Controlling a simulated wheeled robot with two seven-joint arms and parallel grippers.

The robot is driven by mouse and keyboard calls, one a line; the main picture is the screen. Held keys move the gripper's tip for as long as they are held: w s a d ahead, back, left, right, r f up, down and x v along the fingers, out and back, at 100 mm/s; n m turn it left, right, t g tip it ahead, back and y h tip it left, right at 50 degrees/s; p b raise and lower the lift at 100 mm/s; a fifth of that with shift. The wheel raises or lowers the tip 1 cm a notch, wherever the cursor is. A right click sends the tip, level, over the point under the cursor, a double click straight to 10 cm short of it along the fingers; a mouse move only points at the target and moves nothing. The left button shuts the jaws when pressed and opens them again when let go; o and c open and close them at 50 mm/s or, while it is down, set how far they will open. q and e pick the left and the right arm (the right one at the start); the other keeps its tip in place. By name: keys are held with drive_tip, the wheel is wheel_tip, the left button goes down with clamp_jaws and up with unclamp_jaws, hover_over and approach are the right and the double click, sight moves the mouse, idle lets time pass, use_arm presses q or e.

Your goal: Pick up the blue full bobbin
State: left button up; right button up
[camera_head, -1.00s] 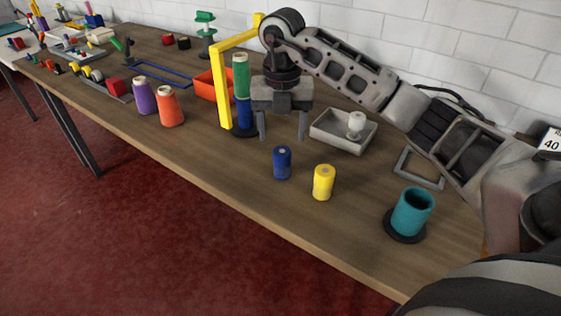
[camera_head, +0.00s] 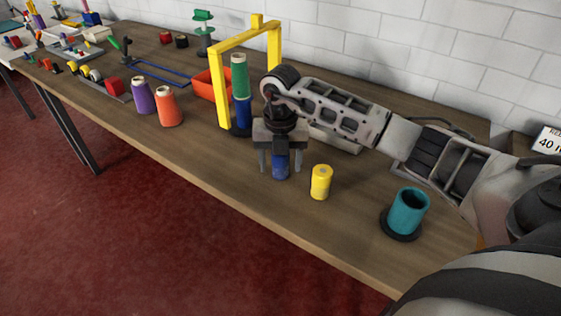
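The blue bobbin (camera_head: 281,170) stands upright on the wooden table (camera_head: 222,160), near its front edge. My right gripper (camera_head: 281,168) points straight down over it, with one finger on each side. The fingers are apart, and gaps show between them and the bobbin. The gripper body hides the bobbin's top. A yellow bobbin (camera_head: 320,182) stands just to the right. My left gripper does not show.
A teal cup on a dark base (camera_head: 408,212) stands at the right. A yellow frame (camera_head: 222,90) with a green and blue stack (camera_head: 240,78) stands behind left.

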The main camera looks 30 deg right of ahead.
drive_tip(key=c, duration=1)
drive_tip(key=shift+o, duration=0.2)
drive_tip(key=shift+r, duration=0.1)
